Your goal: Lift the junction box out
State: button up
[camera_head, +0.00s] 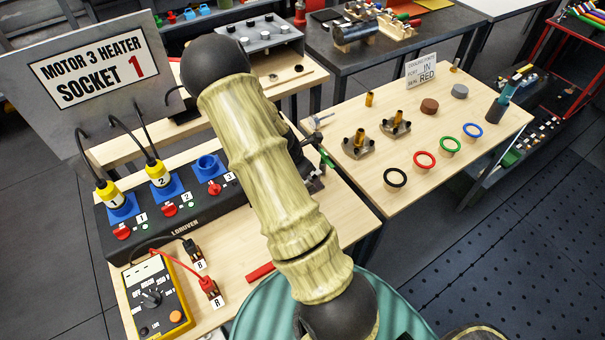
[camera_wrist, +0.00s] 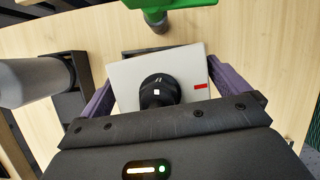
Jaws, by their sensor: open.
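In the wrist view a pale grey box (camera_wrist: 133,78) lies between my gripper's fingers, and it looks like the junction box. It has a black round fitting (camera_wrist: 158,90) on its face and a small red label at its right. My gripper (camera_wrist: 161,75) is open, with one purple finger along each side of the box. Whether either finger touches the box I cannot tell. A dark holder (camera_wrist: 75,115) shows behind and around the box. In the head view my arm hides the box and most of my gripper.
A green part (camera_wrist: 185,4) and a grey cylinder (camera_wrist: 35,82) stand close to the gripper. The socket panel (camera_head: 185,222) and a yellow meter (camera_head: 158,298) are left of my arm. Coloured rings and brass parts occupy the right table (camera_head: 455,172).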

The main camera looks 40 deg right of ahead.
jog(key=shift+d+f, duration=0.1)
jog(key=shift+f, duration=0.25)
jog(key=c, duration=1)
jog(key=shift+r, duration=0.1)
jog(key=shift+r, duration=0.1)
notch_tip(320, 180, up, 10)
jog(key=shift+f+b, duration=0.1)
jog(key=shift+b, duration=0.4)
